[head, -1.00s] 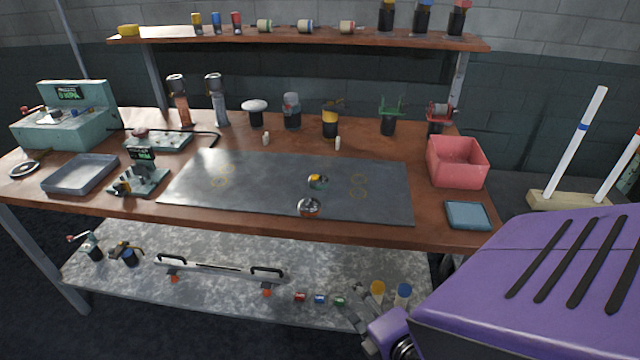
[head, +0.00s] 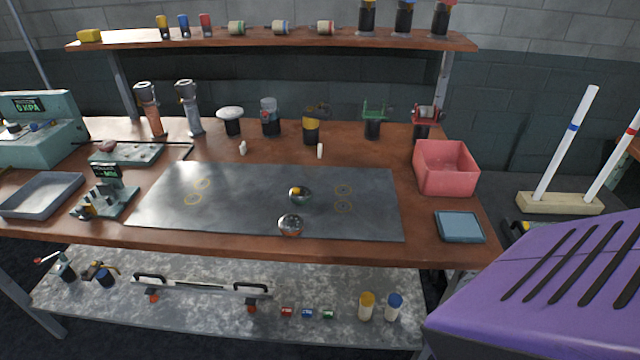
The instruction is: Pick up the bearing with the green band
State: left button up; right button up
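Three small banded pieces lie in a row on the lower shelf (head: 200,300) under the bench: one red (head: 286,311), one blue (head: 307,313) and one green (head: 327,314). The green one is at the right end of the row and looks like the bearing with the green band, though it is too small to be sure. Neither of my grippers shows in the head view now. Only a purple link of my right arm fills the lower right corner.
Two bottles, yellow-capped (head: 366,306) and blue-capped (head: 393,307), stand right of the row. A long bar with handles (head: 200,288) lies to its left. The wooden bench top (head: 360,249) overhangs the shelf. A pink bin (head: 445,168) stands on the bench.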

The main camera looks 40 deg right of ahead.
aim_at(299, 195)
jog(key=i+l+z, duration=0.65)
jog(key=i+z, duration=0.3)
jog(key=i, duration=0.25)
